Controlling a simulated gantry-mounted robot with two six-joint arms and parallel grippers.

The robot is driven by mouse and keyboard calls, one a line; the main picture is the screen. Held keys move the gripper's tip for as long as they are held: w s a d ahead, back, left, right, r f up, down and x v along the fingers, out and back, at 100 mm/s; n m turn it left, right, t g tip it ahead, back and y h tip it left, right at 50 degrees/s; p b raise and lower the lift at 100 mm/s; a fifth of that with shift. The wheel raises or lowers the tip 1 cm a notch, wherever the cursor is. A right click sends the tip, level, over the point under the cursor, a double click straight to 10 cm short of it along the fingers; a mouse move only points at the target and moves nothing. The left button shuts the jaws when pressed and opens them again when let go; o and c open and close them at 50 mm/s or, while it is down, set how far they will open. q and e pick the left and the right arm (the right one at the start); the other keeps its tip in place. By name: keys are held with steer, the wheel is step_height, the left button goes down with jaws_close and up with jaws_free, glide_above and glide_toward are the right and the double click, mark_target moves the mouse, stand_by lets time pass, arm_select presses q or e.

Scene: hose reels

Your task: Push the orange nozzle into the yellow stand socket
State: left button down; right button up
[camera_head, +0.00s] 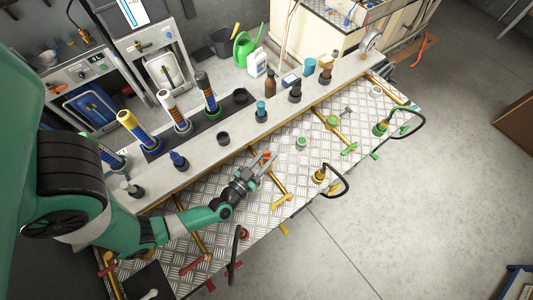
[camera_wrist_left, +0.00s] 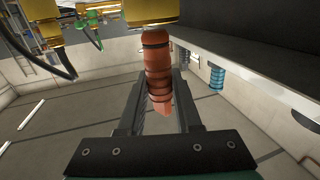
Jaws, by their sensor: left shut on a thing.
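My left gripper (camera_head: 268,160) is over the diamond-plate bench, shut on the orange nozzle (camera_head: 267,154). In the left wrist view, the ribbed orange nozzle (camera_wrist_left: 159,65) stands between the two fingers of the gripper (camera_wrist_left: 161,78). Its far end reaches up to a yellow block (camera_wrist_left: 150,11) at the top edge; I cannot tell whether they touch. I cannot make out a socket opening there. In the head view, a yellow pipe (camera_head: 279,184) with a yellow handle lies just right of the gripper. A yellow fitting (camera_head: 319,174) with a black hose stands farther right. My right gripper is not in view.
A grey shelf (camera_head: 240,135) behind the gripper holds several bottles and cartridges. A green fitting (camera_head: 380,129) with a black hose stands at the bench's right end. A small green-topped cup (camera_head: 301,143) is near the gripper.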

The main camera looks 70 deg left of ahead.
arm_select(q)
steer(key=shift+f, duration=0.15)
steer(key=shift+f+b, duration=0.35)
steer(key=shift+b, duration=0.15)
steer(key=shift+f+b, duration=0.65)
steer(key=shift+f, duration=0.1)
steer(key=c, duration=0.5)
jaws_free()
